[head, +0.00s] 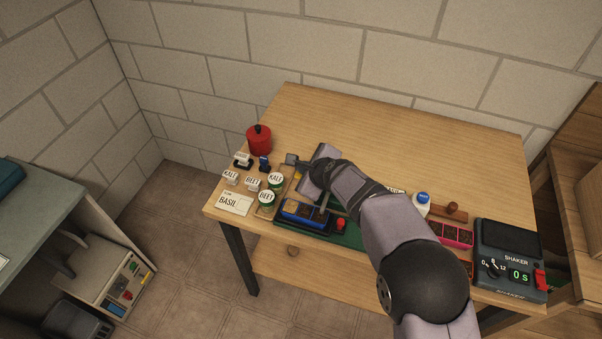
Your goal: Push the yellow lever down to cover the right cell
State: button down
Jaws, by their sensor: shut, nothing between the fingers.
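A small blue-rimmed tray (286,216) with brown-filled cells sits near the table's front edge, left of my arm. Its right cell (317,215) shows brown and looks uncovered, though the detail is small. My gripper (292,160) is behind the tray, above the table, with its dark fingers pointing left. It is shut and appears empty. A small yellowish bit (298,175) shows just below the gripper; I cannot tell whether it is the yellow lever. My wrist and forearm hide much of the area to the right of the tray.
A red knob (341,223) is right of the tray. A pink tray (457,236) and a shaker (510,258) stand at right. The table's back is clear.

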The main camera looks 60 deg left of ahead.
jog(key=shift+f+b, duration=1.15)
jog(key=shift+f, duration=0.15)
dwell(1.5)
jog(key=shift+r, duration=0.15)
dwell(0.5)
jog(key=shift+r+p, duration=1.6)
jog(key=shift+p, duration=0.1)
notch_tip(320, 180, up, 5)
jog(key=p, duration=0.5)
